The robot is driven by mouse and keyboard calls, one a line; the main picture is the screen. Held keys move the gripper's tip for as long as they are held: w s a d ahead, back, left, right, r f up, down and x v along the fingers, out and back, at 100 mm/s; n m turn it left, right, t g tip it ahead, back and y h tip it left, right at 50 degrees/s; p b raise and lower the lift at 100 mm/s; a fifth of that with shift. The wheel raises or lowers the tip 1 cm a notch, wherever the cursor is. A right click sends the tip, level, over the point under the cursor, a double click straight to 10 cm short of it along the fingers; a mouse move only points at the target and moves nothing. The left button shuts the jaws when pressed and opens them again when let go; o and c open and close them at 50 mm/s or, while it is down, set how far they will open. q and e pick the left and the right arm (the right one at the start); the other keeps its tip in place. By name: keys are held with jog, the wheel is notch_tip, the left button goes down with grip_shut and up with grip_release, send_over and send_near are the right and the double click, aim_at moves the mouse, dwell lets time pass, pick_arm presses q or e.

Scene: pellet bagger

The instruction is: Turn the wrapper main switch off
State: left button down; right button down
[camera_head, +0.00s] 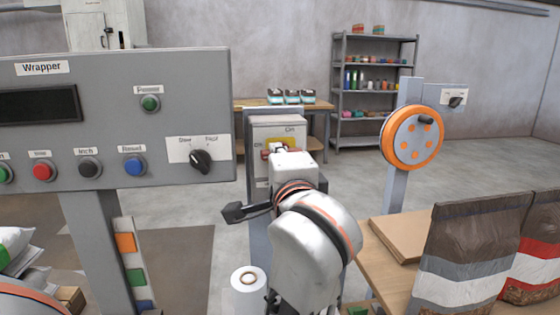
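The wrapper main switch is a grey box (264,130) on a post in the middle, with an "ON" label on top and a partly covered label at its left. A dark paddle-shaped part sticks out left from this wrist. Only a bit of my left arm shows at the bottom left; its gripper is out of view.
The grey Wrapper panel (110,125) with buttons and a black selector knob (201,161) stands close at left. An orange handwheel (411,138) on a post stands at right.

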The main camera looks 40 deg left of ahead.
jog(key=shift+r, duration=0.1)
pick_arm(q)
jog(key=shift+r, duration=0.1)
pick_arm(e)
jog(key=shift+w+r, duration=0.2)
pick_arm(q)
jog(key=c, duration=2)
grip_release()
pick_arm(e)
jog(key=shift+a+f, duration=0.1)
jog(key=shift+f, duration=0.1)
